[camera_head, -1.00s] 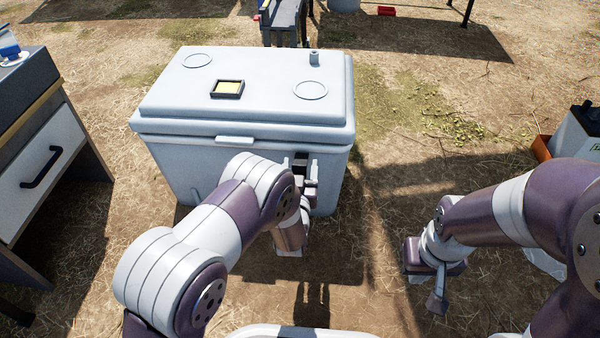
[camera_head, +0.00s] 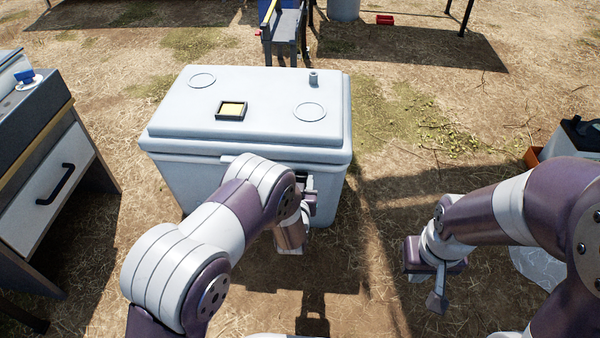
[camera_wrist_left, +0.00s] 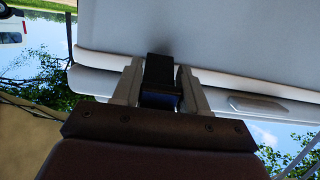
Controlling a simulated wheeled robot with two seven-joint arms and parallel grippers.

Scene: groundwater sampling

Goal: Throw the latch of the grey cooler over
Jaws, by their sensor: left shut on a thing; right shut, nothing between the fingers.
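The grey cooler (camera_head: 180,175) stands on the ground in front of me with its lid (camera_head: 255,108) down. Its black latch (camera_wrist_left: 160,70) is on the front, between the fingers of my left gripper (camera_wrist_left: 160,90) in the left wrist view. My left gripper (camera_head: 309,198) is shut on this latch at the right part of the cooler's front in the head view. My forearm and wrist hide most of the latch there, so its exact angle is unclear. My right gripper (camera_head: 437,300) is shut and empty, low over the ground at the right, apart from the cooler.
A grey cabinet (camera_head: 75,170) with a white drawer stands left of the cooler. A chair-like frame (camera_head: 284,28) stands behind it. A light container (camera_head: 572,140) and an orange-brown box (camera_head: 532,158) are at the far right. The ground between the cooler and my right arm is clear.

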